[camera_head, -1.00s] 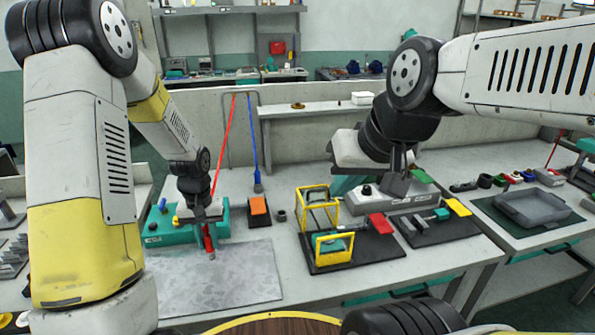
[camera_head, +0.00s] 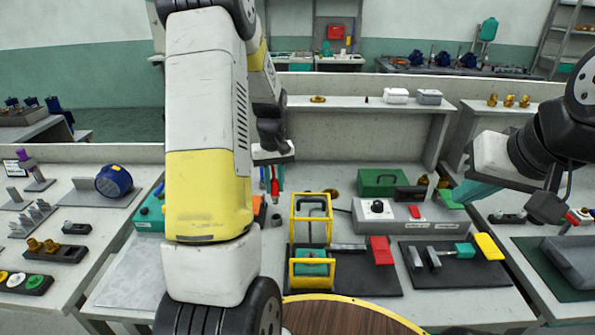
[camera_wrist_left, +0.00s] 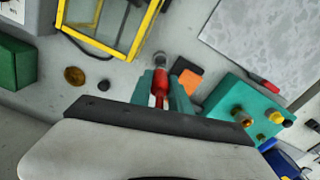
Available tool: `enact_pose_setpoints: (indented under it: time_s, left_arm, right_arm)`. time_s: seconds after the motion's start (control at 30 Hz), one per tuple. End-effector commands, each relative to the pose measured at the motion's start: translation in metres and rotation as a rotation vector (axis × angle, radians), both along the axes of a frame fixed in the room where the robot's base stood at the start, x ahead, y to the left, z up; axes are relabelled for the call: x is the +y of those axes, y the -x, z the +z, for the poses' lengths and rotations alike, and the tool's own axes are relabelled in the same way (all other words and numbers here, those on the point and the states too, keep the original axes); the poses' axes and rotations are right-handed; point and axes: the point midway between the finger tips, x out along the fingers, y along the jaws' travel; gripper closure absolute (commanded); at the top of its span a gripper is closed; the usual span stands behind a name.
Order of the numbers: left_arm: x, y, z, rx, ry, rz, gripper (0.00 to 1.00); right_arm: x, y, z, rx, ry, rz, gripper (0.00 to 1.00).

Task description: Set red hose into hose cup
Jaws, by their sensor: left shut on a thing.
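My left gripper (camera_head: 270,160) is shut on the red hose (camera_head: 274,186), part of which shows below the jaws in the head view. In the left wrist view the red hose (camera_wrist_left: 160,88) sits between the teal fingers of my left gripper (camera_wrist_left: 166,90). A small grey cylinder (camera_wrist_left: 159,59) shows at its end; I cannot tell whether this is hose tip or cup. The hose cup (camera_head: 276,220) appears as a small dark cylinder on the bench, below the hose in the head view.
A yellow frame (camera_head: 311,216) stands right of the cup. An orange block (camera_wrist_left: 188,84) and a teal box (camera_wrist_left: 250,120) lie beside the hose in the left wrist view. A green case (camera_head: 382,182) and a grey switch box (camera_head: 376,206) stand further right.

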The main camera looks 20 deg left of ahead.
Motion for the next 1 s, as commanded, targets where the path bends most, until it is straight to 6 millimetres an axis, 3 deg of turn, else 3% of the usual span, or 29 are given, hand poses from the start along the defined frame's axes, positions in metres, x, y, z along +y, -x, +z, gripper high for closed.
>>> enact_pose_setpoints:
  time_s: [0.5, 1.0]
  left_arm:
    - [-0.001, 0.0, -0.043, 0.001, 0.0, -0.004, 1.0]
    - [-0.001, 0.0, -0.048, -0.001, 0.0, -0.004, 1.0]
  right_arm:
    - [0.0, 0.0, 0.0, 0.0, 0.0, 0.0, 1.0]
    - [0.0, 0.0, 0.0, 0.0, 0.0, 0.0, 1.0]
